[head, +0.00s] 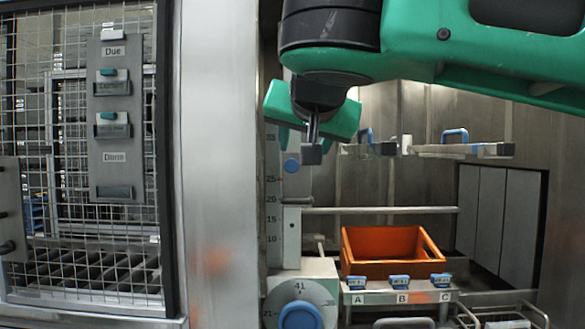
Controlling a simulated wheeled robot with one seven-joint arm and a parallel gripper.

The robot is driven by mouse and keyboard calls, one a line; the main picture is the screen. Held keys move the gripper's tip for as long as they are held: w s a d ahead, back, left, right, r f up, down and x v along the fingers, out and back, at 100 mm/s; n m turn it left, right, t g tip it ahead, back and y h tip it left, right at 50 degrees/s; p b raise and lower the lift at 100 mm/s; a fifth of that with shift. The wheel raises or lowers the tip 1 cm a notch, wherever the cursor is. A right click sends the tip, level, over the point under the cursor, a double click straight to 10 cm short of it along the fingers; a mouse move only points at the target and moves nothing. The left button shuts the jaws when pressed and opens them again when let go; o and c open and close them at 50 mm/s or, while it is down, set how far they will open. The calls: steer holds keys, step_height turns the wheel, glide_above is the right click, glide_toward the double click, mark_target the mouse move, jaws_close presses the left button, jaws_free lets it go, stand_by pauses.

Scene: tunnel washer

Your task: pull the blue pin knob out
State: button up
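A small round blue knob (291,166), which looks like the pin knob, sits on the upright metal scale post (293,222), a little above the 25 mark. My gripper (311,153) hangs from the green and black arm with its dark fingertips just up and right of this knob. A gap shows between the fingertips and the knob in the picture; their distance in depth is unclear. The fingers overlap from this side, so I cannot tell whether they are open or shut. A larger blue knob (301,316) sits on a round dial below, marked 41 and 21.
An orange crate (385,269) stands right of the post, behind blue-handled parts labelled A, B and C (401,297). Bars with blue handles (455,150) lie behind my gripper. A steel pillar (213,180) and wire mesh door (60,150) stand left.

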mark_target(292, 165)
steer(key=x, duration=0.2)
steer(key=a+x, duration=0.1)
steer(key=x, duration=0.5)
steer(key=shift+a+f, duration=0.15)
steer(key=shift+a, duration=0.15)
steer(key=shift+w+f, duration=0.25)
steer(key=shift+w, duration=0.45)
